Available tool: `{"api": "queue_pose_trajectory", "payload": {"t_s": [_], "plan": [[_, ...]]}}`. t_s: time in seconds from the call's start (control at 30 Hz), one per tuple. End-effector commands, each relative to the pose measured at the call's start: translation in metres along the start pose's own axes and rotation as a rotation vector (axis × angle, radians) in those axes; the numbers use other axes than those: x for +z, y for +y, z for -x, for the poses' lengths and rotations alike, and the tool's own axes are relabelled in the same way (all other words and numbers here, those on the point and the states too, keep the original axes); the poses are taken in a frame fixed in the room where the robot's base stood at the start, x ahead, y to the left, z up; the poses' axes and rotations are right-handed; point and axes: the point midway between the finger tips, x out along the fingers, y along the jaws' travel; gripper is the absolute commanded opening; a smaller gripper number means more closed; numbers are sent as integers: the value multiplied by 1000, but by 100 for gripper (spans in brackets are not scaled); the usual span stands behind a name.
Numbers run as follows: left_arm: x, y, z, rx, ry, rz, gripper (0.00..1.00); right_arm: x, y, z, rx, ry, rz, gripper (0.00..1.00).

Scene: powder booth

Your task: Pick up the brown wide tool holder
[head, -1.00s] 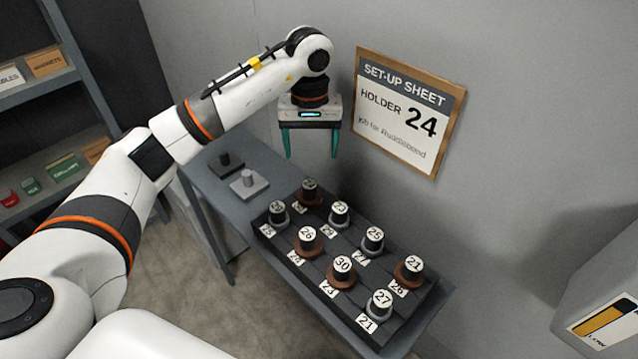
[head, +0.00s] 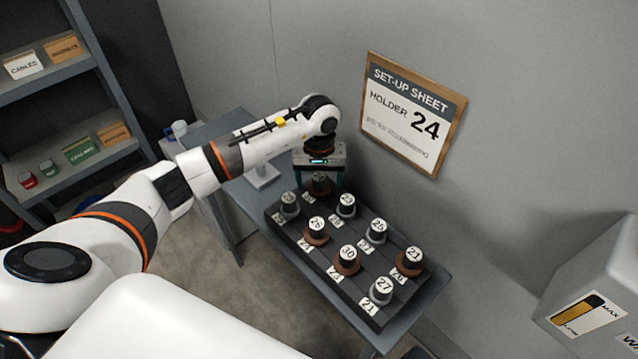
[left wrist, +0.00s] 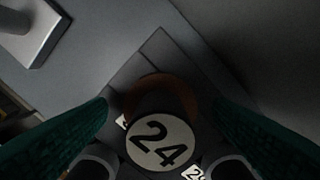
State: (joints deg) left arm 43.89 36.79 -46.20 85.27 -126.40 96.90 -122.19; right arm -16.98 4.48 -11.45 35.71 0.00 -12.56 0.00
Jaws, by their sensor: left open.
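The brown wide tool holder (head: 319,187) stands upright at the far corner of the rack, partly hidden by my gripper. In the left wrist view its black top carries a white disc marked 24 (left wrist: 160,141) above a brown flange. My left gripper (head: 319,176) is open and points down over this holder. In the left wrist view its green fingers (left wrist: 161,103) stand on both sides of the holder, apart from it. The set-up sheet (head: 413,115) on the wall reads HOLDER 24. My right gripper is not in view.
The dark rack (head: 328,277) on the grey table holds several other numbered holders close by, brown ones like 30 (head: 347,261) and grey ones like 23 (head: 345,206). A grey stand (head: 263,177) is behind the rack. The wall is close on the right.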

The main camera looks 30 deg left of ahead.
Motion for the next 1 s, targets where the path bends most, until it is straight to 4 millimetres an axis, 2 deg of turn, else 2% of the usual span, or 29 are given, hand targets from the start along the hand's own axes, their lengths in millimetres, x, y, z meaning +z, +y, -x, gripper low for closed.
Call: {"api": "queue_pose_trajectory", "payload": {"t_s": [0.17,0.5,0.53,0.8,0.87,1.0], "plan": [[0,0,0,0,0,0,74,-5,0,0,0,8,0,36],[0,0,0,0,-1,0,18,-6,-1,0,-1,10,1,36],[1,0,1,-1,-2,0,15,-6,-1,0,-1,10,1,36],[1,0,5,-2,-4,0,15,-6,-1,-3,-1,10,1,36],[2,0,10,-2,-5,0,15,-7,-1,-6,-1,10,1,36],[2,0,35,-4,-9,0,15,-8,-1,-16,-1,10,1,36]]}}
